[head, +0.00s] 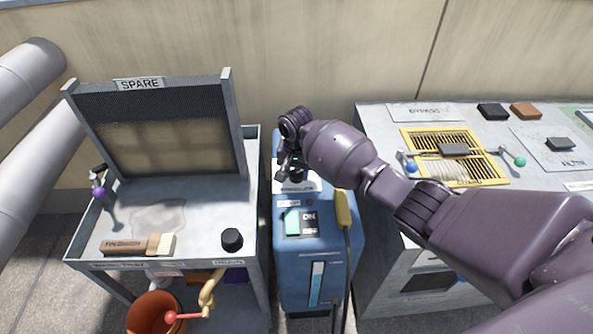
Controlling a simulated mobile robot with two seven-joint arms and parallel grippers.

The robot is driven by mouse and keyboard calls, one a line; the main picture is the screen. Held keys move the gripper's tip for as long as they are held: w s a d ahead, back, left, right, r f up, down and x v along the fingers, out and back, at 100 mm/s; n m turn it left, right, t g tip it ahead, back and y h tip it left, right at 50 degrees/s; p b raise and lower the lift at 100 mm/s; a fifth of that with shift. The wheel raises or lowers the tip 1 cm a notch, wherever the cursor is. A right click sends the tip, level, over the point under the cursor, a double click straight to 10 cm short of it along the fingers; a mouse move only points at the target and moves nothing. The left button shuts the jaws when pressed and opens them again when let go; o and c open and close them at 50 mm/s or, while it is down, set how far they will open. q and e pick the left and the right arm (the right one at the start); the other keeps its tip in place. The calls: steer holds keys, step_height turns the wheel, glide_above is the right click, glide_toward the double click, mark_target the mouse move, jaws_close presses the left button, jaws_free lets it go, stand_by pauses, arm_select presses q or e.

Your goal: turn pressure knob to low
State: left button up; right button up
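The blue pressure machine (286,262) stands between two work tables. A pale label plate (296,187) is on its top, and a dark round shape that looks like the pressure knob (299,173) sits just behind the plate. My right gripper (284,172) reaches in from the right, over the top of the machine at the knob. The wrist and fingers hide much of the knob, so I cannot read its setting or tell if the fingers touch it. The finger gap is not clear. My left gripper is not in view.
The machine's front has a green ON/OFF switch (293,223) and a yellow-handled wand (343,208) on its right side. The left table holds a SPARE panel (165,135), a brush (138,246) and a black cap (232,239). A yellow grille (480,166) lies on the right table.

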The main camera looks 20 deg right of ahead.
steer(key=c, duration=0.4)
